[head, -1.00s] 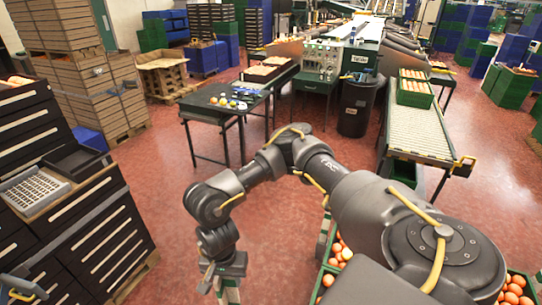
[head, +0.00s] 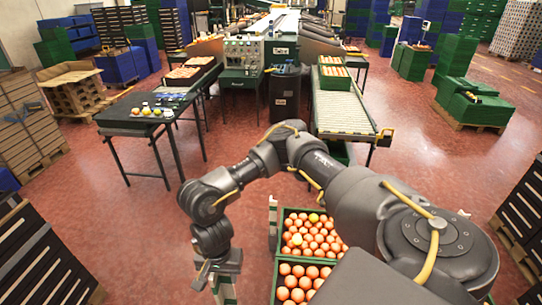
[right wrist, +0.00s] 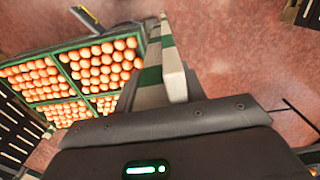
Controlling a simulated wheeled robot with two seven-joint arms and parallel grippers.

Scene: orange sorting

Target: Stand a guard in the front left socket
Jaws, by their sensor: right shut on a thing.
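My right gripper (head: 222,272) hangs at lower middle in the head view, left of the crates of oranges. It is shut on a white and green striped guard (head: 228,294), whose lower part is cut off by the picture's edge. In the right wrist view the guard (right wrist: 174,78) stands out from the gripper, over red floor. The front left socket cannot be made out. My left gripper is not in view.
Green crates (head: 277,262) full of oranges stand just right of my right gripper; they also show in the right wrist view (right wrist: 64,58). A black table (head: 130,109) and a roller conveyor (head: 342,112) stand further back.

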